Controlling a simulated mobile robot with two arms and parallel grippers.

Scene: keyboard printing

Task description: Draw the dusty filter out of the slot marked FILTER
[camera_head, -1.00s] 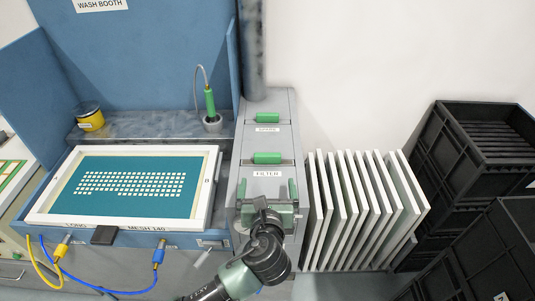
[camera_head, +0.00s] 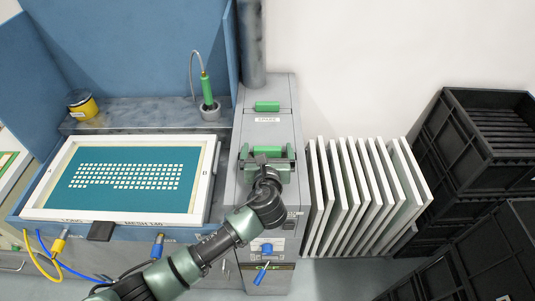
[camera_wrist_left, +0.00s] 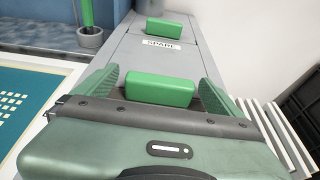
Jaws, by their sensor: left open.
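The slot marked FILTER is in the grey cabinet (camera_head: 285,96), in the middle of the head view. Its green handle (camera_wrist_left: 160,90) shows in the wrist view; the dusty filter's body is not visible, and the FILTER label is hidden by my arm in the head view now. My left gripper (camera_head: 267,152) is open over this slot. Its two green fingers stand on either side of the handle, with gaps visible in the wrist view (camera_wrist_left: 160,88). My right gripper is out of view.
A second green handle (camera_head: 267,106) marked SPARE lies farther back on the cabinet. A framed mesh screen (camera_head: 210,180) lies to the left. White panels (camera_head: 345,190) stand close on the right, with black crates (camera_head: 480,130) beyond. A green-handled tool (camera_head: 207,88) stands behind left.

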